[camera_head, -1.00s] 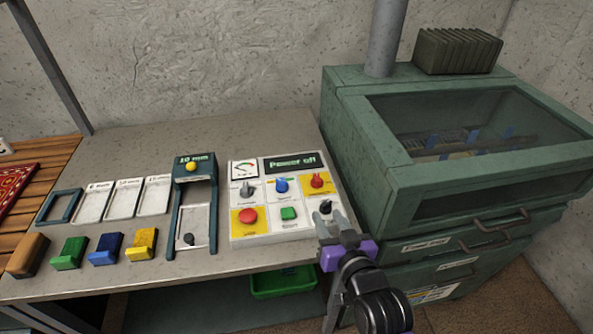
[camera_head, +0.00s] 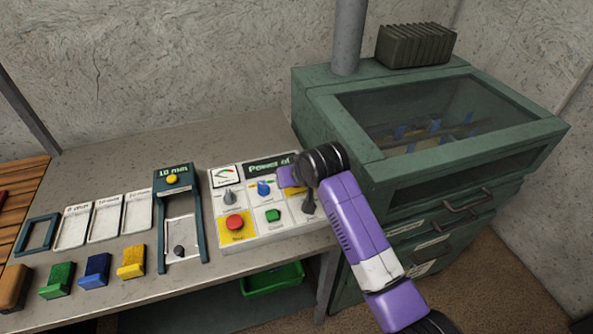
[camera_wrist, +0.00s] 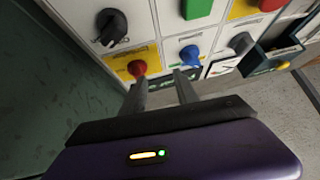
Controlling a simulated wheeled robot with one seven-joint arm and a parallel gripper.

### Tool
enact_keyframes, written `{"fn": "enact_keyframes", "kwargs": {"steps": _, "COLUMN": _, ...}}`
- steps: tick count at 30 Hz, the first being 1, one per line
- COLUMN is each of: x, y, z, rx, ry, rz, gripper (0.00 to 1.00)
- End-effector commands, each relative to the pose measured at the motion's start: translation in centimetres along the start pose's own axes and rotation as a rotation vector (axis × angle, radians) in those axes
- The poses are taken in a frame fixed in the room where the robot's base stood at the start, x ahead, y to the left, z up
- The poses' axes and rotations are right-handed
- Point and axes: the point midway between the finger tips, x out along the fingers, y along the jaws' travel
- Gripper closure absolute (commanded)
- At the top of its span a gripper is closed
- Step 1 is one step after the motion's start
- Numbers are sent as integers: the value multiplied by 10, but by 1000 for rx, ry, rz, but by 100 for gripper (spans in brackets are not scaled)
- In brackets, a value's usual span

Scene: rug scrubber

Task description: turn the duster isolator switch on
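The grey control panel (camera_head: 243,237) is on the bench. A red rotary knob on a yellow plate, apparently the isolator, shows in the wrist view (camera_wrist: 137,69); its label is not readable. My gripper (camera_wrist: 161,79) is open, with an empty gap between its two fingers. The left fingertip is close to the red knob; I cannot tell whether they touch. In the head view my purple wrist hides the knob and the fingers. The panel's display (camera_head: 265,166) reads "Power of…", its end covered.
Close by are a blue knob (camera_head: 264,188), a grey knob (camera_head: 229,197), a black knob (camera_head: 309,205), a red button (camera_head: 235,222) and a green button (camera_head: 273,215). A green cabinet (camera_head: 325,110) stands right of the panel. Coloured blocks and frames lie left.

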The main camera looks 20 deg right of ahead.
Motion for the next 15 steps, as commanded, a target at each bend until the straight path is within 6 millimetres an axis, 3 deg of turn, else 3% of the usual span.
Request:
{"fn": "enact_keyframes", "kwargs": {"steps": 1, "x": -7, "y": 6, "z": -13, "rx": -3, "ry": -48, "rz": 17, "gripper": 64}}
{"fn": "enact_keyframes", "kwargs": {"steps": 6, "x": -25, "y": 22, "z": -27, "rx": -4, "ry": -208, "rz": 66, "gripper": 64}}
{"fn": "enact_keyframes", "kwargs": {"steps": 11, "x": -35, "y": 31, "z": -31, "rx": -1, "ry": -284, "rz": 93, "gripper": 64}}
{"fn": "enact_keyframes", "kwargs": {"steps": 15, "x": -29, "y": 32, "z": -28, "rx": 0, "ry": -298, "rz": 97, "gripper": 64}}
